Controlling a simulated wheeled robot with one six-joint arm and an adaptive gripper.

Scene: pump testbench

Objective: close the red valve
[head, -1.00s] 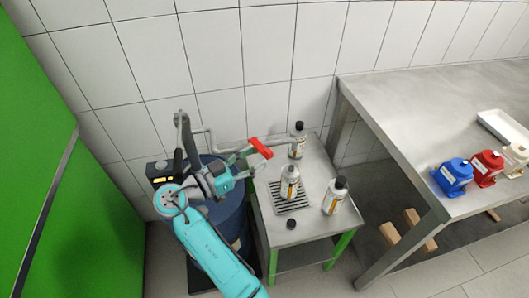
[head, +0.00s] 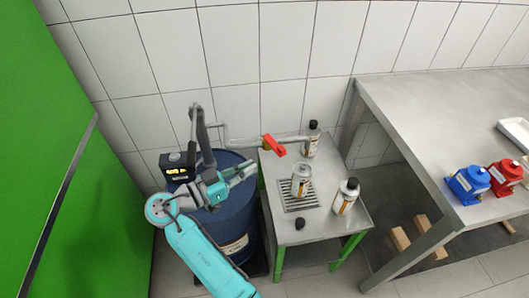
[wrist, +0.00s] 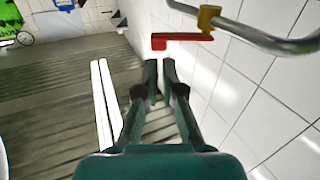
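The red valve handle (head: 273,146) sits on a grey pipe (head: 241,143) above the small metal table. In the head view it slants across the pipe. The wrist view shows the flat red handle (wrist: 182,38) with a yellow fitting beside the pipe, beyond my fingertips. My gripper (head: 250,169) is left of and below the handle, apart from it. In the wrist view its fingers (wrist: 160,66) are drawn together with only a thin gap and nothing between them.
A bottle (head: 302,182) stands on the drip grate, with other bottles (head: 346,196) (head: 312,139) and a black cap (head: 300,223) around it. A blue barrel (head: 235,220) stands beside the table. A steel bench (head: 430,120) with blue and red pumps is at right.

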